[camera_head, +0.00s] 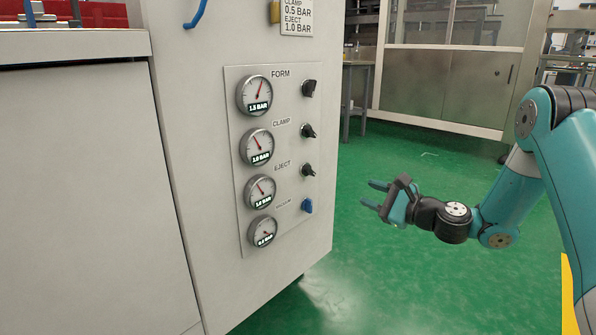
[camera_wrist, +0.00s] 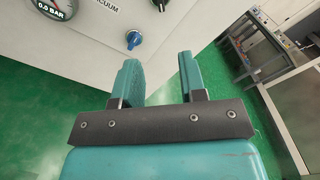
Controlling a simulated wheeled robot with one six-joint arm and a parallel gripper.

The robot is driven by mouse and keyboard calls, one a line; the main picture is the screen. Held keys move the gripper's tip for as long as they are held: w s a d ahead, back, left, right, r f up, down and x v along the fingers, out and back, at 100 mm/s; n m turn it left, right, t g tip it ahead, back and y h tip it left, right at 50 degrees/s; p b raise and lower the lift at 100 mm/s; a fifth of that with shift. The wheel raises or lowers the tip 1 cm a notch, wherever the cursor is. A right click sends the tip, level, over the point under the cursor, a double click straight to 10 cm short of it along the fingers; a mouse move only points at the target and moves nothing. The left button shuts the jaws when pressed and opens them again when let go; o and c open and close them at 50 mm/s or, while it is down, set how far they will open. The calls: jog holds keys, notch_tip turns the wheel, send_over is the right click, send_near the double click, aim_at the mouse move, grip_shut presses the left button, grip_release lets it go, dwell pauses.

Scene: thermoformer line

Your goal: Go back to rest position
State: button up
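My gripper (camera_head: 372,195) is in the head view to the right of the panel, level with its lower knobs and apart from it. Its two teal fingers are spread with nothing between them, as the wrist view also shows (camera_wrist: 158,82). The control panel (camera_head: 287,238) has a column of round gauges and a column of knobs. The blue vacuum knob (camera_head: 308,206) is the lowest; in the wrist view this blue knob (camera_wrist: 133,38) is beyond the fingers, untouched. The three knobs above it are black, including the form knob (camera_head: 309,88).
The white machine cabinet (camera_head: 190,130) fills the left of the head view. Green floor (camera_head: 400,285) is open around and below my gripper. Grey cabinets (camera_head: 445,88) and a metal table (camera_head: 357,85) stand at the back. A yellow strip (camera_head: 569,290) shows at the lower right.

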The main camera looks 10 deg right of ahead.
jog(key=s+a+r+n+g+p, duration=0.3)
jog(key=s+a+r+n+g, duration=0.3)
jog(key=s+a+n, duration=0.3)
jog(key=s+a+r+n+g+p, duration=0.3)
jog(key=s+a+r+n+g, duration=0.3)
jog(key=s+a+n, duration=0.35)
jog(key=s+d+r+n+g+h+p, duration=0.1)
jog(key=s+d+r+n+h+p, duration=0.2)
jog(key=s, duration=0.6)
jog(key=s+d+r+n+g+h+p, duration=0.1)
jog(key=s+r+n+g+h+p, duration=0.1)
jog(key=s+n+h, duration=0.35)
notch_tip(320, 180, up, 37)
jog(key=s+y+p, duration=0.2)
jog(key=p, duration=3.5)
jog(key=shift+s+a, duration=0.15)
jog(key=shift+a, duration=0.2)
